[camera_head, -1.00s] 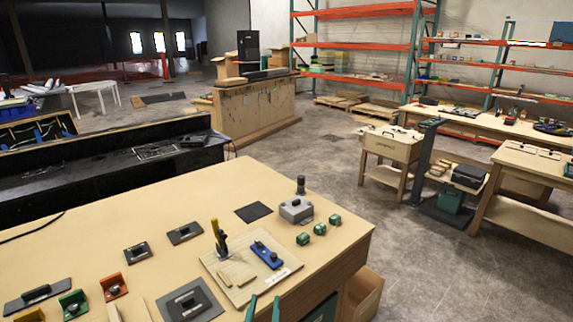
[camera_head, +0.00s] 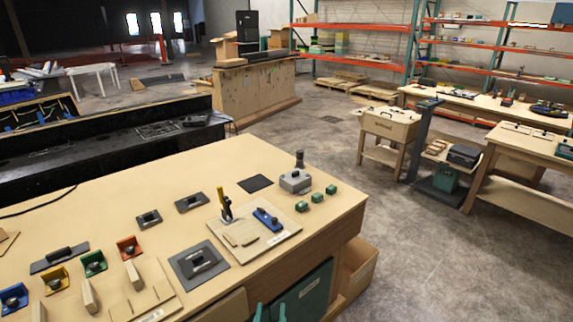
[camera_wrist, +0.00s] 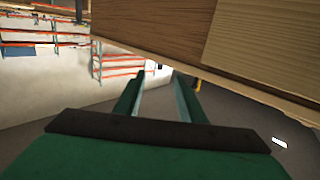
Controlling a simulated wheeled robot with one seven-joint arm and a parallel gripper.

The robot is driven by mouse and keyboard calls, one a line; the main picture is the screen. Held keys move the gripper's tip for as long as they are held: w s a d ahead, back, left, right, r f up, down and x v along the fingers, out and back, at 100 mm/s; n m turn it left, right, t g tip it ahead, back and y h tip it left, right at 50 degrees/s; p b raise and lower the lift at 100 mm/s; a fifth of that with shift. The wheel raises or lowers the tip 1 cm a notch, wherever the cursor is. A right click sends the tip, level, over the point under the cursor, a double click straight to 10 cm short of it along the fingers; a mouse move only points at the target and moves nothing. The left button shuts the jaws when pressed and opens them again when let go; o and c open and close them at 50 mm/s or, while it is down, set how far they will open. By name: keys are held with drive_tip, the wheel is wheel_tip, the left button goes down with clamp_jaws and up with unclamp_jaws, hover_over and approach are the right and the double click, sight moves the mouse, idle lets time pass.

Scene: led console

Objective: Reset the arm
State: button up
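My gripper (camera_head: 270,312) shows at the bottom edge of the head view as two green fingertips, in front of the workbench (camera_head: 345,205). In the wrist view my gripper (camera_wrist: 160,88) has its two green fingers apart with nothing between them. A wooden surface with a pale edge (camera_wrist: 250,92) fills the upper right of that view, close beside the fingers. The rest of my arm is out of the head view.
Floor at right (camera_head: 425,270) is clear.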

drive_tip(key=s+d+f, duration=0.1)
drive_tip(key=s+f, duration=0.1)
drive_tip(key=s, duration=0.9)
drive_tip(key=s+d+f+g, duration=0.1)
drive_tip(key=s+f, duration=0.2)
drive_tip(key=s, duration=0.8)
drive_tip(key=s+d+f+g, duration=0.1)
drive_tip(key=s+d+f, duration=0.1)
drive_tip(key=s, duration=1)
drive_tip(key=shift+f+y, duration=0.25)
drive_tip(key=shift+y, duration=0.05)
drive_tip(key=shift+c, duration=0.6)
